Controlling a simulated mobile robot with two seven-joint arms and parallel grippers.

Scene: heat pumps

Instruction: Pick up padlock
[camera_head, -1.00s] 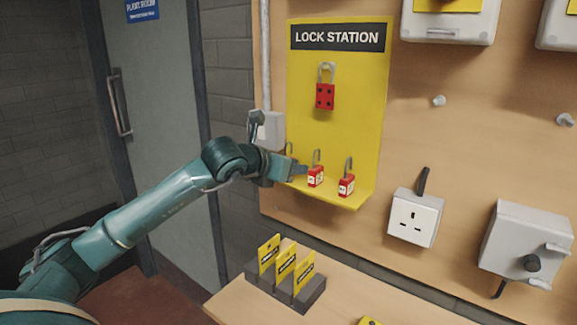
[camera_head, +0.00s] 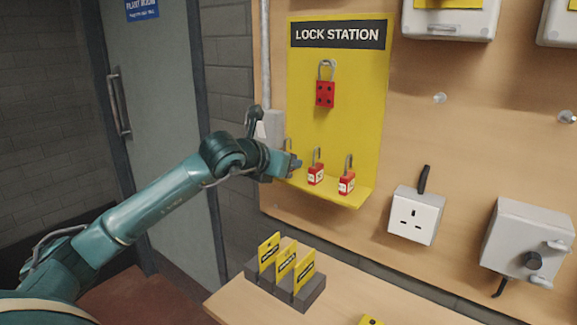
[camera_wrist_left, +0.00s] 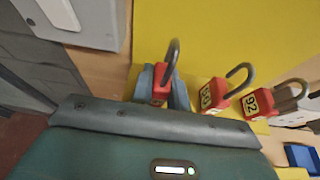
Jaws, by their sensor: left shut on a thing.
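A yellow lock station board (camera_head: 350,130) on the wall has a shelf with red padlocks with grey shackles. My left gripper (camera_head: 290,165) is at the left end of this shelf. In the left wrist view, the fingers of my left gripper (camera_wrist_left: 161,88) are shut on a red padlock (camera_wrist_left: 160,92), with its shackle pointing up. In the head view the gripper hides this padlock's body. Two other red padlocks, a middle one (camera_head: 316,175) and a right one (camera_head: 346,183), stand on the shelf to the right of the gripper. My right gripper is not in view.
A grey box (camera_head: 271,128) is on the wall just left of the board. Yellow tags (camera_head: 286,265) stand in a dark holder on the table below.

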